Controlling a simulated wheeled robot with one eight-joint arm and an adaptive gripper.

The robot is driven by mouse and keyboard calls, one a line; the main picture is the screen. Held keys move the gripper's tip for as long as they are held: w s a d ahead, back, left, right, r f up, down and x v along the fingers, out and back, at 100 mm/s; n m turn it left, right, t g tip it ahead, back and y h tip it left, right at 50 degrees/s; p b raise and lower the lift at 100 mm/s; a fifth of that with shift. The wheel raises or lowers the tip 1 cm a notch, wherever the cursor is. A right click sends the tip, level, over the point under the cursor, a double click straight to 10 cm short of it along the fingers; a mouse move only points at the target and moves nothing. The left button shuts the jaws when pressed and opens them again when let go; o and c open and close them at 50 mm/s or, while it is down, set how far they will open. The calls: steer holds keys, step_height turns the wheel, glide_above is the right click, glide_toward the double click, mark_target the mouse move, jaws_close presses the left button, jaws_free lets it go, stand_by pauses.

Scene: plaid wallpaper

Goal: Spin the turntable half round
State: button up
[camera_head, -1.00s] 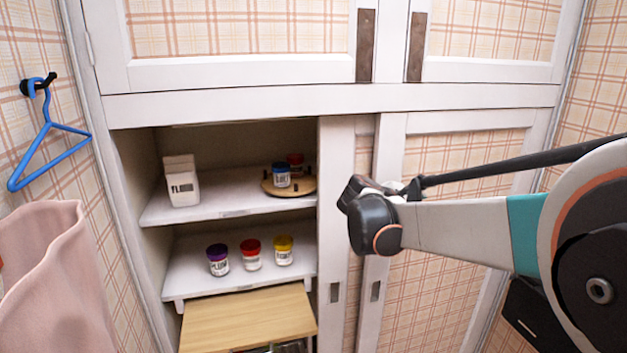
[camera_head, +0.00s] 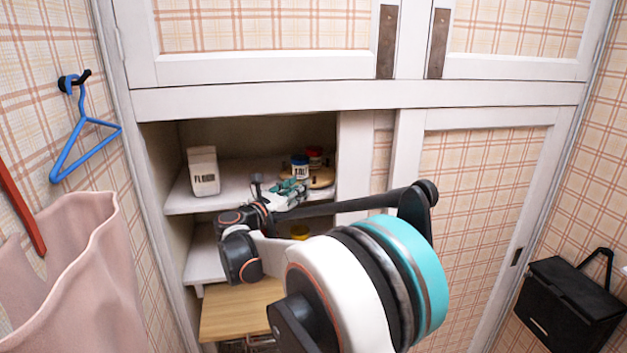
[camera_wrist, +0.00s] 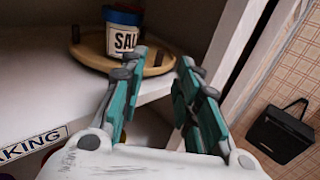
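The turntable (camera_head: 322,183) is a round wooden disc with dark pegs on the upper shelf, near the right side of the opening. It also shows in the wrist view (camera_wrist: 86,54). A blue-lidded jar labelled SALT (camera_head: 299,168) and a red-lidded jar (camera_head: 314,155) stand on it. My gripper (camera_head: 296,186) is just in front of the turntable, with its fingers pointing at it. In the wrist view the teal fingers (camera_wrist: 160,62) are apart with nothing between them. Contact with the disc cannot be told.
A white flour carton (camera_head: 204,171) stands on the upper shelf (camera_head: 190,200) at left. A yellow-lidded jar (camera_head: 300,232) on the lower shelf is partly hidden by my arm. The cupboard's frame (camera_head: 352,160) stands close right of the turntable. A black box (camera_head: 570,300) hangs at right.

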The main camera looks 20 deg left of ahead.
mark_target(314, 177)
steer(key=b+x, duration=0.1)
steer(key=x, duration=0.8)
steer(key=shift+w+d+b, duration=0.15)
steer(key=shift+b, duration=0.25)
jaws_close()
